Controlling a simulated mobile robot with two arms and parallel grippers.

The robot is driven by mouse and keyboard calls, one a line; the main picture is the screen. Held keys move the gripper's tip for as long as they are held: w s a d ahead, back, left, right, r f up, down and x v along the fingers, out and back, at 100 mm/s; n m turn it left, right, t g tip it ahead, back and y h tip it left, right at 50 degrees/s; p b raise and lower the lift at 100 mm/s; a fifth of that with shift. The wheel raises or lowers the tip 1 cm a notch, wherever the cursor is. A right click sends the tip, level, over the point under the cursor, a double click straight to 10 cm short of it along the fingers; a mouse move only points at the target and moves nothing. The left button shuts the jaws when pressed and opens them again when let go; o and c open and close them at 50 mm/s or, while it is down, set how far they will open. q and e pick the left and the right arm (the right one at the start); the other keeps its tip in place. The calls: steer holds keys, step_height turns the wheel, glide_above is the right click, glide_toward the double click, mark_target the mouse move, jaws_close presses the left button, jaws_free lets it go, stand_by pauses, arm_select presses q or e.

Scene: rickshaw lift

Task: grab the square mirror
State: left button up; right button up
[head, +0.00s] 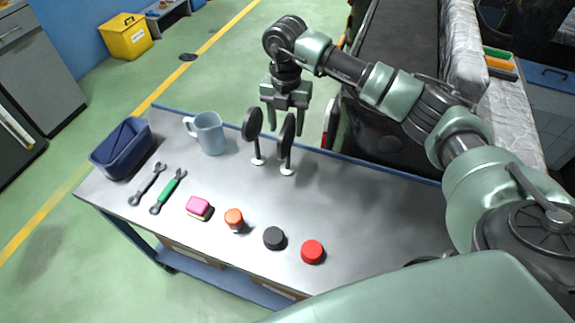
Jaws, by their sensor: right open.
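Two dark mirrors stand upright on thin stems with small white bases near the back edge of the grey workbench (345,210). The left mirror (252,124) has a rounded outline. The right mirror (287,133) is seen nearly edge-on; I cannot clearly tell which one is square. My right gripper (285,130) points down with its fingers apart, close to the tops of the mirrors at the bench's back edge. The right mirror overlaps the space between its fingers in the picture; I cannot tell whether they touch. My left gripper is not in view.
A light blue mug (210,133) stands left of the mirrors, and a dark blue bin (121,147) at the bench's left end. Wrenches (168,191), a pink block (198,206), an orange-capped item (234,218), a black disc (274,237) and a red one (312,251) lie nearer. The bench's right side is clear.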

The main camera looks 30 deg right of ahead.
steer(key=f+p, duration=0.1)
steer(key=f, duration=0.3)
steer(key=f+p, duration=0.1)
steer(key=f, duration=0.1)
steer(key=shift+s+d+f+p, duration=0.2)
steer(key=shift+s+p, duration=0.1)
steer(key=shift+p, duration=0.05)
steer(key=shift+w+f, duration=0.1)
steer(key=shift+f, duration=0.55)
jaws_close()
steer(key=shift+r, duration=0.1)
stand_by(0.4)
